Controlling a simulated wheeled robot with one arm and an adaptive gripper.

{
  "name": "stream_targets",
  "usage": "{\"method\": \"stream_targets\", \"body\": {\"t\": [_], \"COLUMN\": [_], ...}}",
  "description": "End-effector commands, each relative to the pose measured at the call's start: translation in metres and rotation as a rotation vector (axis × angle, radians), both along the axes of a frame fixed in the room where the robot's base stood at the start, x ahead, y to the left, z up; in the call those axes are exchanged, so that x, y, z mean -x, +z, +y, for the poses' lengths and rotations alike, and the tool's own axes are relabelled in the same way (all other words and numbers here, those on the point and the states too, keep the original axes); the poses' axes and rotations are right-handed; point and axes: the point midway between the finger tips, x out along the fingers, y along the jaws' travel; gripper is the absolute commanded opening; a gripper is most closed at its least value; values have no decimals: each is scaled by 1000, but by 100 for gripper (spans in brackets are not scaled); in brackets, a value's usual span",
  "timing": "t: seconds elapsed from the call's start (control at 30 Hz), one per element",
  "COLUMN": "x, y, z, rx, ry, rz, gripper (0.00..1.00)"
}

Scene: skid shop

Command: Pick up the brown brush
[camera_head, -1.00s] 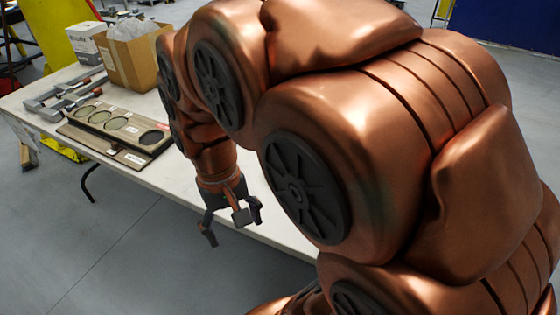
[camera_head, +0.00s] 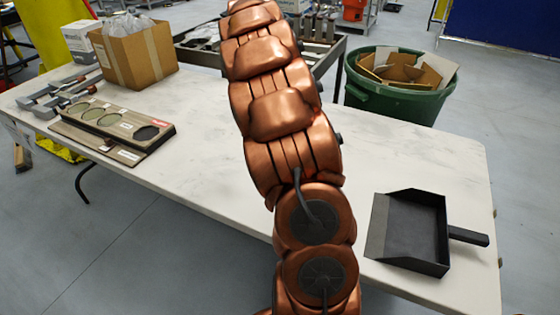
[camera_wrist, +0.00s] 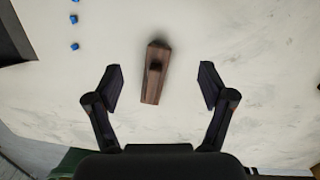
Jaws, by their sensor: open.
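The brown brush (camera_wrist: 151,88), a narrow wooden block with a darker raised part on top, lies on the white table in the wrist view. My gripper (camera_wrist: 161,76) is open, with one finger on each side of the brush and a clear gap to both. I cannot tell how high the gripper is above it. In the head view, my arm hides both the brush and my gripper.
On the table (camera_head: 400,150) are a black dustpan (camera_head: 415,228) at right, a tray with round holes (camera_head: 118,125), clamps (camera_head: 60,98) and a cardboard box (camera_head: 135,55) at left. Small blue bits (camera_wrist: 75,32) lie near the brush. A green bin (camera_head: 395,100) stands behind.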

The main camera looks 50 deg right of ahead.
Motion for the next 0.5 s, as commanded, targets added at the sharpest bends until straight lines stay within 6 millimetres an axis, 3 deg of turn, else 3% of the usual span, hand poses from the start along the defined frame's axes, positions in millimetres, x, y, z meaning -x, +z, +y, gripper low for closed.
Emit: {"method": "stream_targets", "body": {"t": [0.03, 0.2, 0.33, 0.5], "x": [-4, -15, -18, -20], "y": [-15, -45, -64, -78], "z": [-18, -63, -89, -108], "rx": [-7, -29, -47, -67], "ry": [-33, -122, -173, -211], "rz": [1, -17, -29, -40], "gripper": [81, 81, 81, 81]}}
